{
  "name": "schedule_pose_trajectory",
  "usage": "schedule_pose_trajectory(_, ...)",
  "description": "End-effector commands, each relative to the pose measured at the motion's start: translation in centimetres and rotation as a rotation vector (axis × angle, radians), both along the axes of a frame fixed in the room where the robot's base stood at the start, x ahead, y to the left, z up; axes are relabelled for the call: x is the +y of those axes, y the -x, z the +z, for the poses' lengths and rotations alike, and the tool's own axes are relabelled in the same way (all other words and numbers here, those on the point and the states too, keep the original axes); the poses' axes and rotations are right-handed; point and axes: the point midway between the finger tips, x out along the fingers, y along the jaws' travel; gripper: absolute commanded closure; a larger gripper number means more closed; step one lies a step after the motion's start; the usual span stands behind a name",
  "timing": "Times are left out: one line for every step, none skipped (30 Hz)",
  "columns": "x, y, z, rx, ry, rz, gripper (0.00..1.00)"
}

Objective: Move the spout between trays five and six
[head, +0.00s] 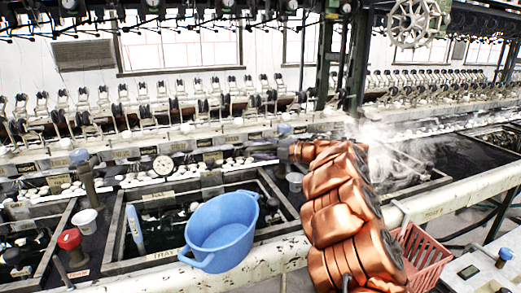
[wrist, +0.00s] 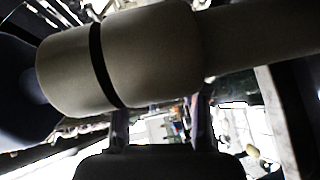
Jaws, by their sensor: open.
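In the wrist view, a thick grey cylinder with a black band (wrist: 150,55) fills the upper part, close to the camera, and a narrower length runs from it to the right. I cannot tell if it is the spout. My gripper (wrist: 161,120) is open, its two dark fingers apart below the cylinder, with no object visibly held. Whether the fingers touch the cylinder is unclear.
A blue tub (head: 222,232) sits at the basins' front edge. A red-capped valve (head: 69,239) and white cup (head: 86,222) stand left. A red crate (head: 422,258) is right of my arm. Steam rises behind it, and reeling frames line the back.

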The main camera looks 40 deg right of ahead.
Motion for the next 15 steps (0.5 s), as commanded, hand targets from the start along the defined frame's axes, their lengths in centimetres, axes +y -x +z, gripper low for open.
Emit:
schedule_pose_trajectory(0.19, -0.3, -0.07, 0.0, 0.0, 0.002, 0.57)
schedule_pose_trajectory(0.23, -0.41, -0.09, -0.001, -0.001, 0.001, 0.57)
schedule_pose_trajectory(0.26, -0.5, -0.12, -0.001, -0.001, 0.001, 0.57)
schedule_pose_trajectory(0.26, -0.53, -0.11, -0.001, -0.001, 0.001, 0.57)
schedule_pose_trajectory(0.25, -0.54, -0.11, 0.0, -0.001, 0.0, 0.57)
schedule_pose_trajectory(0.24, -0.53, -0.11, 0.0, -0.001, 0.0, 0.57)
schedule_pose_trajectory(0.22, -0.52, -0.1, 0.0, -0.001, 0.0, 0.57)
schedule_pose_trajectory(0.22, -0.51, -0.1, 0.0, -0.001, 0.0, 0.57)
schedule_pose_trajectory(0.21, -0.51, -0.1, 0.0, -0.001, 0.0, 0.57)
schedule_pose_trajectory(0.19, -0.51, -0.1, 0.0, -0.001, 0.0, 0.59)
schedule_pose_trajectory(0.19, -0.5, -0.1, 0.0, -0.001, 0.0, 0.62)
schedule_pose_trajectory(0.19, -0.5, -0.1, 0.0, -0.001, -0.001, 0.66)
schedule_pose_trajectory(0.18, -0.49, -0.1, 0.0, -0.001, -0.001, 0.69)
schedule_pose_trajectory(0.18, -0.49, -0.1, 0.0, -0.001, -0.001, 0.72)
schedule_pose_trajectory(0.17, -0.49, -0.09, 0.0, -0.001, -0.001, 0.76)
